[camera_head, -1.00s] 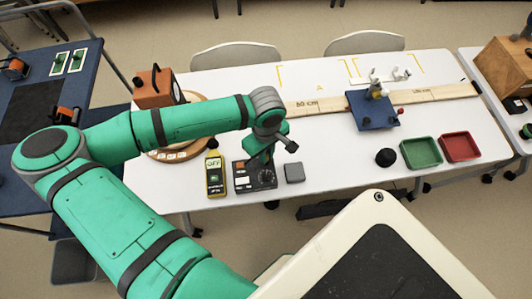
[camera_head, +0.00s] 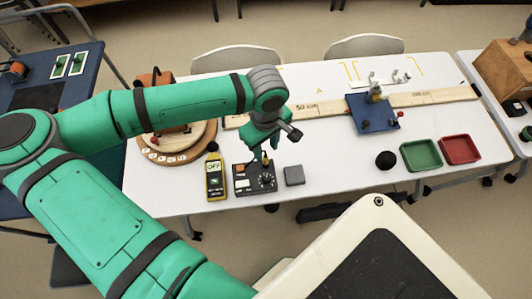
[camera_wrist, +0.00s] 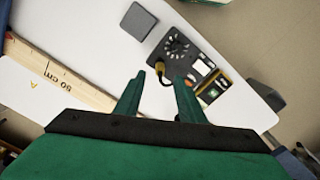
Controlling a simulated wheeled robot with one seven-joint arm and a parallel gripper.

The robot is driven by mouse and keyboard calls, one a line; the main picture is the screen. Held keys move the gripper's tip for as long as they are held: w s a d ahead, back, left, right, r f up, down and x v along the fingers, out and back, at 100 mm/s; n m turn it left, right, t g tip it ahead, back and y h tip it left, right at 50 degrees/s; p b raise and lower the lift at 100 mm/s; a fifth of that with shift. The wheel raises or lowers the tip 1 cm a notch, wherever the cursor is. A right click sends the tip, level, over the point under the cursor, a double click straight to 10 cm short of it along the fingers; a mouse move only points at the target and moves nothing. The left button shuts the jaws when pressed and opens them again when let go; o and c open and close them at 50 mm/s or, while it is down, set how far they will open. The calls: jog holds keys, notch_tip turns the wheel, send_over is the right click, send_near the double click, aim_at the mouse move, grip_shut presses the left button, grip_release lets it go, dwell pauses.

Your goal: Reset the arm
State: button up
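My arm reaches in from the left in the head view, bent over the white table (camera_head: 340,175). My gripper (camera_head: 262,152) points down above a dark control box (camera_head: 242,186) with a dial. In the wrist view my gripper (camera_wrist: 160,82) has its two green fingers apart, with nothing seen held between them. The control box (camera_wrist: 187,50) lies beyond the fingertips. A small black and yellow piece (camera_wrist: 160,68) shows at the box's edge, between the fingertips in the picture; I cannot tell its exact distance from them.
A yellow meter reading OFF (camera_head: 214,178) and a grey block (camera_head: 294,175) flank the box. A wooden ruler board (camera_head: 330,104) lies behind, with a blue stand (camera_head: 372,115). Green (camera_head: 421,155) and red (camera_head: 460,149) trays sit right. The front table middle is clear.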

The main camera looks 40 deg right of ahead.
jog(key=shift+r, duration=1.95)
